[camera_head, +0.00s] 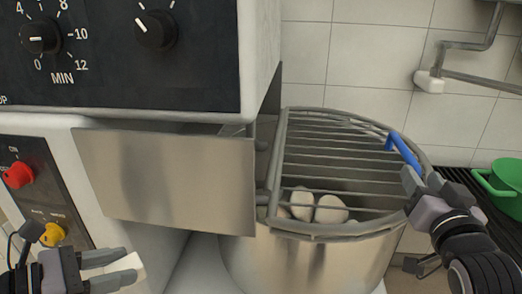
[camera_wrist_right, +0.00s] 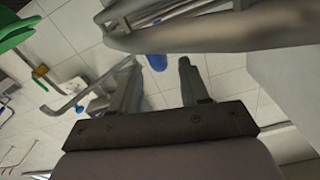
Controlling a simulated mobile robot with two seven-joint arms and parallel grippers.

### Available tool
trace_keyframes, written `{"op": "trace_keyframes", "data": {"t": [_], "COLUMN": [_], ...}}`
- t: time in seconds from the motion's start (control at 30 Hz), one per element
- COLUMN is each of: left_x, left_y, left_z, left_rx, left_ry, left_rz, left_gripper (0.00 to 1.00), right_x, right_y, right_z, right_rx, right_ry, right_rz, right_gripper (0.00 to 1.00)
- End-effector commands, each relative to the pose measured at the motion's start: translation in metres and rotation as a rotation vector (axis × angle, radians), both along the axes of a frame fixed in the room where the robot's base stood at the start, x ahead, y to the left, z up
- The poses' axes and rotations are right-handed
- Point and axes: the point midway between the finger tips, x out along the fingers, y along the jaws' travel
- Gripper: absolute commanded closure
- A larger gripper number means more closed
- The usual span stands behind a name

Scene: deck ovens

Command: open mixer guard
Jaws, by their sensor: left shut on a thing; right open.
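The mixer guard (camera_head: 340,158), a grey wire grid, lies over the steel mixer bowl (camera_head: 300,262). Its blue handle (camera_head: 404,152) sticks up at the right rim. My right gripper (camera_head: 412,182) is open at the lower end of the handle. In the right wrist view the blue handle (camera_wrist_right: 157,62) shows between the two fingertips of the right gripper (camera_wrist_right: 157,75); I cannot tell whether they touch it. My left gripper (camera_head: 115,268) is at the lower left, well away from the guard, shut on a small pale thing that I cannot identify.
The mixer body (camera_head: 255,60) with black dials rises at the upper left. A steel plate (camera_head: 165,175) stands left of the bowl. Pale lumps (camera_head: 328,208) lie inside the bowl. A green pot (camera_head: 503,185) stands at the right. A metal pipe (camera_head: 480,82) runs along the tiled wall.

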Motion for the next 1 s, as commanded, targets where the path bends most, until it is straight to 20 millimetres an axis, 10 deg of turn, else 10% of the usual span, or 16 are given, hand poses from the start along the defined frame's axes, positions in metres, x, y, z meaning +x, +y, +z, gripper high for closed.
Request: {"op": "trace_keyframes", "data": {"t": [0.4,0.83,1.0], "left_x": [0.0,0.0,0.0], "left_y": [0.0,0.0,0.0], "left_z": [-0.005,-0.006,-0.006], "left_rx": [0.0,0.0,0.0], "left_ry": [-0.001,-0.001,-0.001], "left_rz": [0.0,0.0,0.0], "left_gripper": [0.83,0.83,0.83], "right_x": [0.055,0.063,0.062], "right_y": [-0.014,-0.015,-0.015], "right_z": [0.0,0.0,0.0], "right_rx": [-0.001,0.0,0.0], "right_ry": [0.0,0.001,0.001], "right_rz": [-0.001,0.0,0.001], "right_gripper": [0.55,0.55,1.0]}}
